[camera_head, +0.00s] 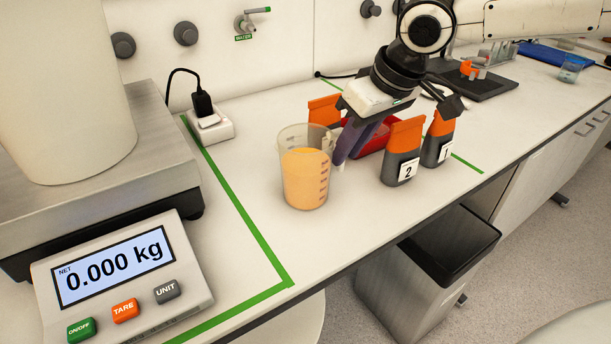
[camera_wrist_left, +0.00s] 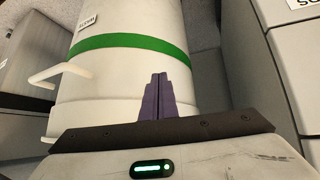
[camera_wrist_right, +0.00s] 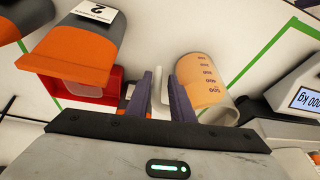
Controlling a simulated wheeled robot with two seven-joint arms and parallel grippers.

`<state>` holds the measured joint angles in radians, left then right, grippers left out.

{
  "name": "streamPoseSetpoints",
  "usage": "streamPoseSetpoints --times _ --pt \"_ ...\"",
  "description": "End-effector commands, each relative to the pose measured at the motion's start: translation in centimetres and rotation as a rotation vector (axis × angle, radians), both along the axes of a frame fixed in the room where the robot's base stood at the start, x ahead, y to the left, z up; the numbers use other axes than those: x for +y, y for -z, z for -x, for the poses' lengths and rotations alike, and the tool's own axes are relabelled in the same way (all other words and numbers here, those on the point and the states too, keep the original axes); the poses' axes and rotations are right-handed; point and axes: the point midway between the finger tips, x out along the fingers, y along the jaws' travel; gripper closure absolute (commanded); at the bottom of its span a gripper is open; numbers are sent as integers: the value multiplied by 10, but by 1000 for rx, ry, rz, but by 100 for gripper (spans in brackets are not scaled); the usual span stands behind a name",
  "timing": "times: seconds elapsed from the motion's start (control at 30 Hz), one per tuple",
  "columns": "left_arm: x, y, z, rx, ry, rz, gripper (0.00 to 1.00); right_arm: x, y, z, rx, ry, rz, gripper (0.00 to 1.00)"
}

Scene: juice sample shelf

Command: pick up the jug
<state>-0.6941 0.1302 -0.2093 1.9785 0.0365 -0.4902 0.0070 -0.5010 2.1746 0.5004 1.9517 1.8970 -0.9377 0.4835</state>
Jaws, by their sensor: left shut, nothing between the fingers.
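The jug (camera_head: 305,180) is a clear measuring cup of orange juice, upright on the white bench in the head view. My right gripper (camera_head: 346,152) comes down at its right, on the handle side. In the right wrist view the jug (camera_wrist_right: 205,85) lies right of the fingers. The right gripper (camera_wrist_right: 160,92) is open there, with a pale strip, apparently the handle, showing between its fingers. Whether they touch it I cannot tell. My left gripper (camera_wrist_left: 156,95) is shut and empty, before a white cylinder. It is not in the head view.
Orange-and-grey pouches numbered 2 (camera_head: 401,165) and 1 (camera_head: 438,142) stand right of the jug, close to my right gripper. A red tray (camera_head: 372,140) lies behind. A scale (camera_head: 120,275) stands at the left. A bin (camera_head: 415,270) is below the bench edge.

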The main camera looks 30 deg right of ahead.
Motion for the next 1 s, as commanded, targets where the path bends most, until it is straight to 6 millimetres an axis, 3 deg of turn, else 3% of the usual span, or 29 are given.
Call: streamPoseSetpoints --times 0.1,0.23,0.47,0.6,1.0 --pt "-1 4 0 2 2 0 100 2 20 -6 4 -2 2 79" --pt "-2 4 -1 2 3 0 100 4 30 -11 2 -1 1 79" --pt "-3 0 -8 -12 3 2 100 4 30 -12 0 0 0 79" --pt "-3 -1 -8 -14 2 3 100 4 30 -12 0 -1 0 99" --pt "-3 0 -6 -11 2 4 100 4 30 -11 0 -1 0 100"
